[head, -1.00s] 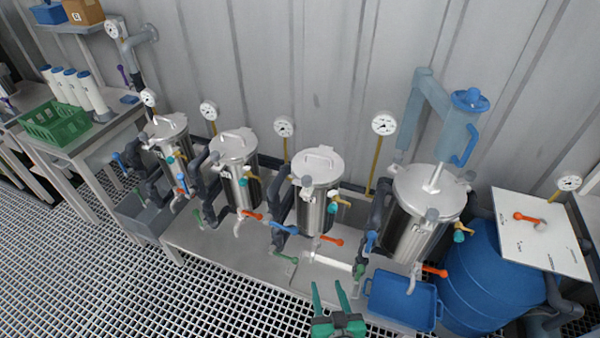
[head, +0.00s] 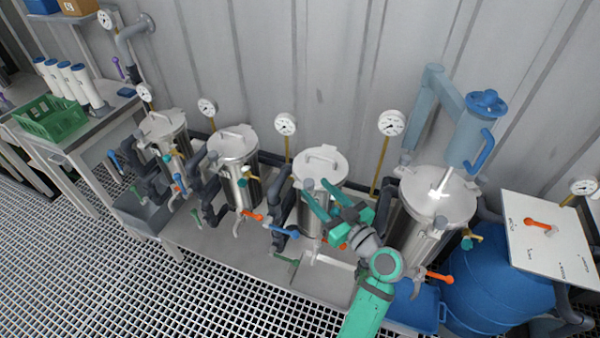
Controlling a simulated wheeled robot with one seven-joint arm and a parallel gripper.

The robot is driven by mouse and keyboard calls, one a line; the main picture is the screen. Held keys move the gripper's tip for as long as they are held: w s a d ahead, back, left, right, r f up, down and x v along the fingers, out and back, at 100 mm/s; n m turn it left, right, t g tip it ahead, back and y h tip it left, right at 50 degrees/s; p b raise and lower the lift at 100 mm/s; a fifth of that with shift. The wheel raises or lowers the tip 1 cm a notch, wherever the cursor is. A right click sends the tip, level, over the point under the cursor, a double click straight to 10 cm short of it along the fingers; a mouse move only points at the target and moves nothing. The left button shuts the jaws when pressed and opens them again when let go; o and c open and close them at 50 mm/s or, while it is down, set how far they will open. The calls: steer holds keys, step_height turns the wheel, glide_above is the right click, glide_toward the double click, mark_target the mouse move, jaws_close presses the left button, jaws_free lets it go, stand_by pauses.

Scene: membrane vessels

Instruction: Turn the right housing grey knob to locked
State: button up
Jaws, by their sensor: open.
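The right housing (head: 418,240) is the large steel vessel at the right, below a blue hoist arm. A small grey knob (head: 440,222) shows at the front of its lid rim in the head view. I cannot read whether it is locked. My green gripper (head: 319,196) is open and empty, its fingers pointing up and left in front of the third vessel (head: 314,222). It is left of the right housing and apart from the grey knob. My arm hides part of the housing's lower left side and the tray below.
More steel vessels (head: 239,190) with dark pipes and coloured valve handles stand to the left. A blue barrel (head: 497,275) and a white panel with an orange handle (head: 550,245) are at the right. A blue tray (head: 428,306) sits low in front. Grating floor is clear at lower left.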

steer(key=x, duration=0.7)
steer(key=shift+w, duration=0.1)
steer(key=shift+x, duration=0.75)
steer(key=shift+a, duration=0.1)
steer(key=c, duration=1.1)
steer(key=shift+o, duration=0.2)
